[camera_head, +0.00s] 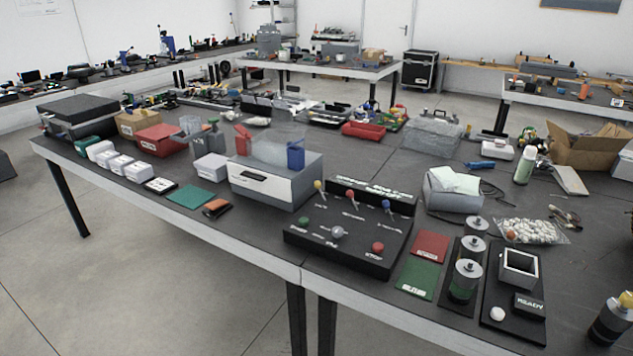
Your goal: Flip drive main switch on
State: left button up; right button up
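A black control panel (322,254) lies near the front edge of the dark table, right of the middle. Its raised back part carries a yellow-tipped lever (318,186), a red-tipped lever (350,195) and a blue-tipped lever (386,204). Its flat front part carries a small green button (303,221), a silver round knob (337,231) and a red button (377,247). White labels stand beside the controls but are too small to read. I cannot tell which control is the drive main switch or its position. Neither of my grippers is in view.
A grey box with a drawer (262,187) stands left of the panel. Red (430,247) and green (419,278) mats lie right of it, beside metal-capped jars (465,281) and a black board with a small screen (518,262). A grey box with papers (451,199) stands behind.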

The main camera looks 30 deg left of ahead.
aim_at(318, 184)
jog(key=i+j, duration=0.1)
jog(key=j, duration=1.2)
jog(key=i+j+z, duration=0.1)
jog(key=j, duration=2.5)
jog(key=i, duration=0.05)
